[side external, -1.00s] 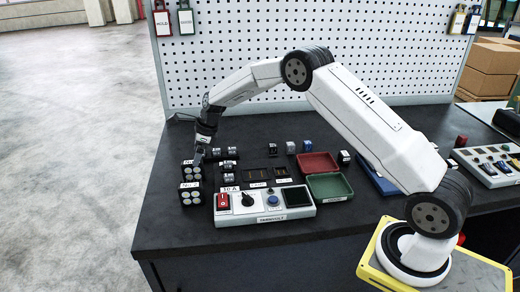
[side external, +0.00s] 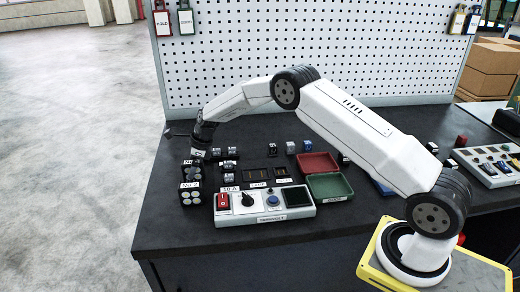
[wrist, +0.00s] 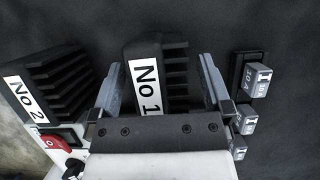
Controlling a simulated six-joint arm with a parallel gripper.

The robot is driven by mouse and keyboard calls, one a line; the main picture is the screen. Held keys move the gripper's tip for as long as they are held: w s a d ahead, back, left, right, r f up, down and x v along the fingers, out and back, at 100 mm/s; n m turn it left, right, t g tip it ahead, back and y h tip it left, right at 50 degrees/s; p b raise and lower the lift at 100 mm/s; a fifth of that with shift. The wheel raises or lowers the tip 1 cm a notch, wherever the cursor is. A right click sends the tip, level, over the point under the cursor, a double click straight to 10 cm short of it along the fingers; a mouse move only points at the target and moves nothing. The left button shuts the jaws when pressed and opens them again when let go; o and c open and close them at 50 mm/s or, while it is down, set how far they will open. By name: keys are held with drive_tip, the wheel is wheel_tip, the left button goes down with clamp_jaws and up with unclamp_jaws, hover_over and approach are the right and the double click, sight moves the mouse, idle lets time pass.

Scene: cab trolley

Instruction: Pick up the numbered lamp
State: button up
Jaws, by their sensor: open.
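Two black finned lamp blocks with white number labels stand at the left of the bench. The one labelled No 1 (wrist: 146,82) is in the middle of the wrist view, and the one labelled No 2 (wrist: 50,85) is to its left. In the side view, the No 2 block (side external: 190,196) shows round grey faces in front, and the No 1 block (side external: 187,173) is behind it, partly covered. My gripper (wrist: 160,66) is open, one finger on each side of the No 1 block, with gaps visible. How deep the fingers reach is unclear.
Small grey-topped blocks (wrist: 258,78) stand close beside the right finger. A white switch panel (side external: 262,213) with a red rocker is in front. A red tray (side external: 318,163) and a green tray (side external: 329,187) lie farther right. A pegboard (side external: 390,60) stands behind.

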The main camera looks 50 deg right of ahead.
clamp_jaws()
drive_tip(key=shift+r, duration=0.1)
idle(0.4)
drive_tip(key=shift+w+r, duration=0.1)
drive_tip(key=shift+r, duration=0.7)
drive_tip(key=s+r, duration=1.1)
drive_tip(key=s, duration=0.3)
drive_tip(key=shift+a+r, duration=0.15)
drive_tip(key=shift+a, duration=0.05)
